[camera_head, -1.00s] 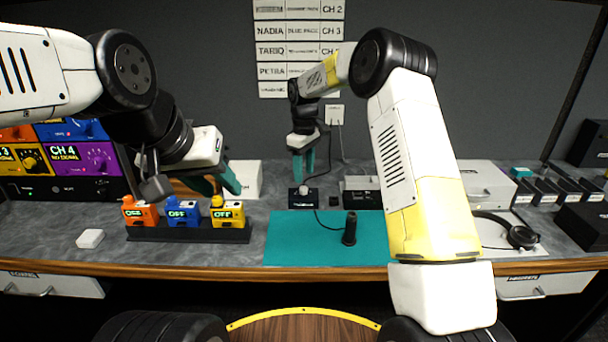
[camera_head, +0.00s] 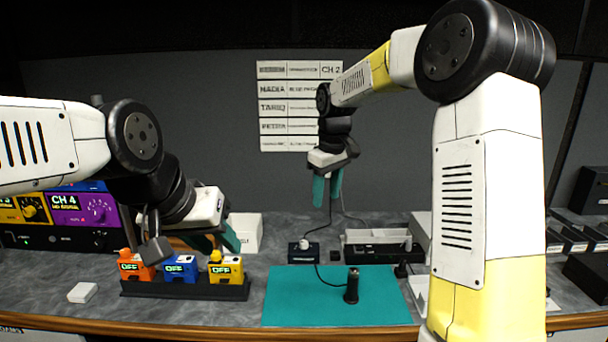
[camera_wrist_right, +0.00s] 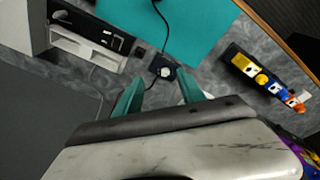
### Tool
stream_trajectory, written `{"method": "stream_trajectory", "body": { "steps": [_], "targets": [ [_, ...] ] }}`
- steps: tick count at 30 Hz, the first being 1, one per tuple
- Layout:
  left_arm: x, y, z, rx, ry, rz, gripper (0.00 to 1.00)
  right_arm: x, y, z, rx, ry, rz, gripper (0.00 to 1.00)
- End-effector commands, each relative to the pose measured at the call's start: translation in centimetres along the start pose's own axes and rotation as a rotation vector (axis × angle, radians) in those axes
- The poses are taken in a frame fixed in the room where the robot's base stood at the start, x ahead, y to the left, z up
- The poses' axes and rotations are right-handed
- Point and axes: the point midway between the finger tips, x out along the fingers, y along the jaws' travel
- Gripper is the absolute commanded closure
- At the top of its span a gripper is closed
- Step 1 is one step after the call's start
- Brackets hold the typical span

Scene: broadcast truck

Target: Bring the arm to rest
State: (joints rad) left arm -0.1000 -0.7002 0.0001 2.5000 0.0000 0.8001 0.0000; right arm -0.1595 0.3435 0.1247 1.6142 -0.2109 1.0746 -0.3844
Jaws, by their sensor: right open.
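My right gripper (camera_head: 327,190) hangs in the air above the back of the desk, in front of the wall chart. Its teal fingers point down, are apart, and hold nothing. In the right wrist view its two fingers (camera_wrist_right: 160,95) show spread, with a small dark box with a pale knob (camera_wrist_right: 165,72) on the desk beyond them. That box (camera_head: 303,252) stands below the gripper in the head view. My left gripper (camera_head: 216,243) is low at the left, just behind the belt packs, with its teal fingers apart and nothing visible between them.
Orange, blue and yellow belt packs (camera_head: 180,268) sit in a black rack (camera_head: 185,289). A black handheld item (camera_head: 352,285) stands on the teal mat (camera_head: 300,305). A grey-and-black tray (camera_head: 380,250) is behind it. A white block (camera_head: 82,292) lies at left. The wall chart (camera_head: 285,110) hangs behind.

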Motion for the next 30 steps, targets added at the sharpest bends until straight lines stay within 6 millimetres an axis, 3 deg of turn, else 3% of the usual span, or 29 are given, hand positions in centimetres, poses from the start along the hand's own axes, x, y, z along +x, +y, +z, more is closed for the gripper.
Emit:
{"method": "stream_trajectory", "body": {
  "steps": [1,3,9,14,18,24,30],
  "targets": [
    [0.0,0.0,0.0,0.000,0.000,0.000,0.64,-2.1,-0.4,1.9,0.043,0.029,0.013,0.53],
    [0.0,0.0,0.0,0.000,0.000,0.000,0.64,-4.1,-1.0,4.3,0.103,0.063,0.025,0.53],
    [0.0,0.0,0.0,0.000,0.000,0.000,0.64,-8.2,-3.8,11.4,0.281,0.168,0.045,0.53],
    [0.0,0.0,0.0,0.000,0.000,0.000,0.64,-9.7,-6.6,17.1,0.429,0.260,0.047,0.53],
    [0.0,0.0,0.0,0.000,0.000,0.000,0.64,-9.7,-9.1,21.3,0.544,0.336,0.038,0.53],
    [0.0,0.0,0.0,0.000,0.000,0.000,0.64,-8.9,-11.4,24.6,0.649,0.408,0.022,0.53],
    [0.0,0.0,0.0,0.000,0.000,0.000,0.64,-8.5,-12.0,25.3,0.675,0.423,0.016,0.53]
  ]
}}
